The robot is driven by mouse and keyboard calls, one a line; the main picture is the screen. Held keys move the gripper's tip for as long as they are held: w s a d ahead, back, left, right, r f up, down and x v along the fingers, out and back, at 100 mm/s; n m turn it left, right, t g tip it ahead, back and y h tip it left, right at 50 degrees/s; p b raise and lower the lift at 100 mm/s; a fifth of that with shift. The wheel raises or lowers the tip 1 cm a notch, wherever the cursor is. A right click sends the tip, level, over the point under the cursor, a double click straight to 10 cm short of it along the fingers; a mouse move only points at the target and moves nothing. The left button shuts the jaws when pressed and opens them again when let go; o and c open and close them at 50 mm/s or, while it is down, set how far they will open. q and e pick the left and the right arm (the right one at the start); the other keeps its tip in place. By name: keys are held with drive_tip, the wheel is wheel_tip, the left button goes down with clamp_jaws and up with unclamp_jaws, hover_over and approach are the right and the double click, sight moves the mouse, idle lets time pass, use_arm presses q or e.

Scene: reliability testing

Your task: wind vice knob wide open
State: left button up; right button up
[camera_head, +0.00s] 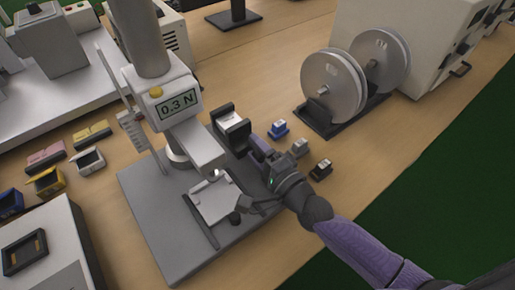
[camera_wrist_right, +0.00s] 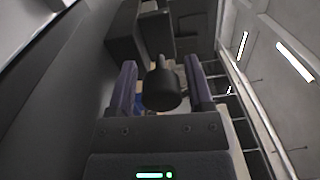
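A small black vice (camera_head: 230,128) stands on the wooden bench beside the force tester, with something pale between its jaws. Its dark jaws (camera_wrist_right: 125,38) also show in the right wrist view, with a shaft leading to a round black knob (camera_wrist_right: 162,90). My right gripper (camera_head: 259,147) reaches in from the lower right, and its purple fingers are close beside the vice. In the wrist view its fingers (camera_wrist_right: 161,86) stand apart on either side of the knob, with visible gaps. The knob is hidden behind the gripper in the head view. My left gripper is not in view.
A force tester with a 0.3 N display (camera_head: 176,104) and grey base plate (camera_head: 165,235) stands to the left. Blue (camera_head: 278,129), grey (camera_head: 299,147) and black (camera_head: 321,169) small blocks lie near my right gripper. A double-wheeled spool (camera_head: 330,85) stands behind. Bench at lower right is clear.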

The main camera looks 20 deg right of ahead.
drive_tip(key=shift+o, duration=0.6)
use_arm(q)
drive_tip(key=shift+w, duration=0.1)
use_arm(e)
drive_tip(key=shift+s+d, duration=0.1)
drive_tip(key=shift+s, duration=0.2)
drive_tip(key=p+v, duration=0.1)
drive_tip(key=v, duration=0.7)
drive_tip(key=shift+s+d, duration=0.15)
drive_tip(key=shift+s, duration=0.15)
drive_tip(key=shift+s+d, duration=0.1)
drive_tip(key=shift+s, duration=0.15)
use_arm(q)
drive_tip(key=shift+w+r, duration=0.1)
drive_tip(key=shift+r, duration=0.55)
use_arm(e)
drive_tip(key=shift+s, duration=0.1)
